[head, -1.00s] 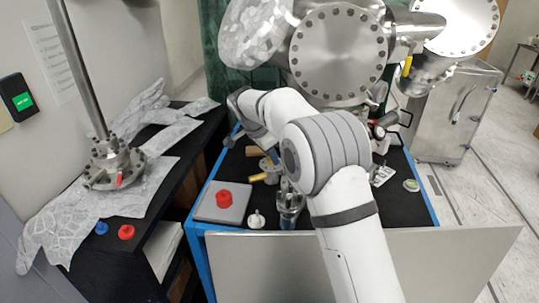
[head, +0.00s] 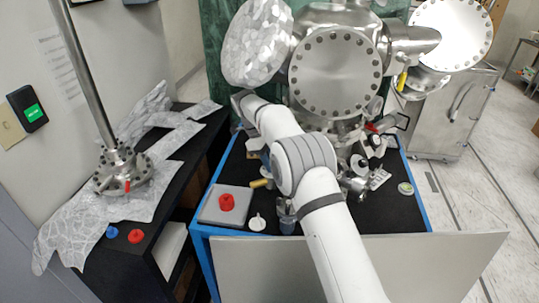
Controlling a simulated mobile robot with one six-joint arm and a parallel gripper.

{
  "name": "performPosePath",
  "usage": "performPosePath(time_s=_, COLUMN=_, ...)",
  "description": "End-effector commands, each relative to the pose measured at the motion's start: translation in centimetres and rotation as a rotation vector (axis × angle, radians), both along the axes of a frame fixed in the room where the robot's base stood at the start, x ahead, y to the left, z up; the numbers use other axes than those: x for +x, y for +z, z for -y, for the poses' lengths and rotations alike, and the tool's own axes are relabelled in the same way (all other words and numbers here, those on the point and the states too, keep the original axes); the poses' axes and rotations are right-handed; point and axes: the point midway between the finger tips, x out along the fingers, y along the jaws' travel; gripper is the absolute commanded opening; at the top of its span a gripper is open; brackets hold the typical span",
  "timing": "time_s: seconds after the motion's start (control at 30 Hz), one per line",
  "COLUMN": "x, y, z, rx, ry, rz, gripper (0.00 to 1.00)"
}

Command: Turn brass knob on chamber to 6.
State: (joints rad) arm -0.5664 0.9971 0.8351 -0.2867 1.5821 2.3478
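The steel vacuum chamber (head: 334,68) stands at the back of the blue-framed bench, with a bolted round flange facing me. A small brass-coloured cylindrical piece (head: 261,183) shows low on the bench, left of my arm. I cannot tell whether it is the brass knob, and no number on it is readable. My arm reaches up from the bottom and bends left, its wrist in front of the chamber's lower left. My gripper (head: 257,143) is small and partly hidden below the wrist. I cannot tell whether its fingers are open or shut, or whether they touch anything.
A grey plate with a red knob-like part (head: 226,202) lies at the bench's front left, with a white part (head: 257,223) beside it. A foil-covered flange (head: 258,43) sticks out at upper left. A black side bench (head: 118,240) stands left.

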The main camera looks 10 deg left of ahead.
Motion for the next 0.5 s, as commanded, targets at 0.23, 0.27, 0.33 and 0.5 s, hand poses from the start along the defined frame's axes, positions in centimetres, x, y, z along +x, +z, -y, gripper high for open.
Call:
performPosePath(time_s=0.23, x=0.15, y=0.42, z=-0.01, rx=0.001, ry=-0.229, rz=0.000, gripper=0.08)
performPosePath(time_s=0.27, x=0.17, y=0.40, z=0.02, rx=0.000, ry=-0.255, rz=0.000, gripper=0.08)
performPosePath(time_s=0.33, x=0.21, y=0.40, z=0.02, rx=0.002, ry=-0.311, rz=0.000, gripper=0.08)
performPosePath(time_s=0.5, x=0.26, y=0.33, z=0.08, rx=0.002, ry=-0.431, rz=0.000, gripper=0.08)
